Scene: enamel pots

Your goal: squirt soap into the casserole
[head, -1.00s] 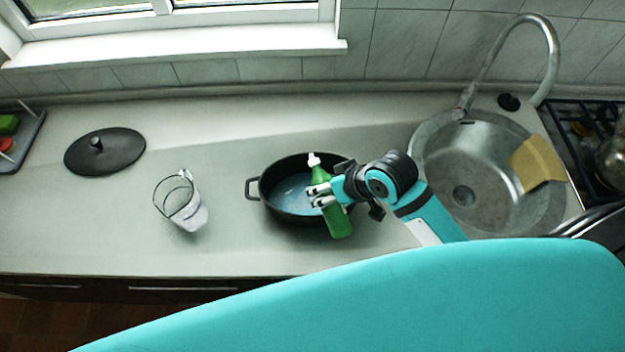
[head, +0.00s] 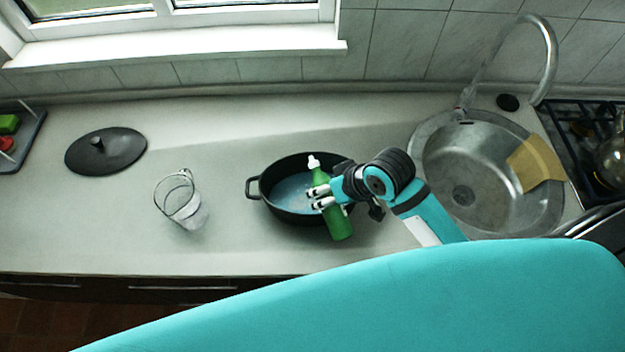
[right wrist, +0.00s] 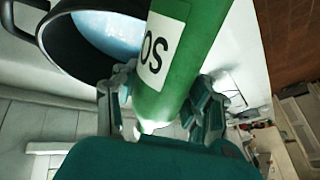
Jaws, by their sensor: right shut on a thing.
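The black casserole (head: 268,207) stands on the counter left of the sink, with bluish liquid inside; it also shows in the right wrist view (right wrist: 66,62). My right gripper (head: 322,198) is shut on the green soap bottle (head: 338,222) by its middle. The bottle is slightly tilted, its white nozzle up, and overlaps the casserole's right front side in the head view. In the right wrist view the bottle (right wrist: 190,60) with a white label sits between the fingers (right wrist: 163,105). The gripper and bottle hide the casserole's right part. My left gripper is not in view.
A dark lid (head: 106,152) lies at the left of the counter. A clear glass jug (head: 183,205) stands left of the casserole. The sink (head: 440,190) with a yellow cloth (head: 535,163) is at right, beside a stove (head: 575,135). Counter (head: 90,225) at front left is clear.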

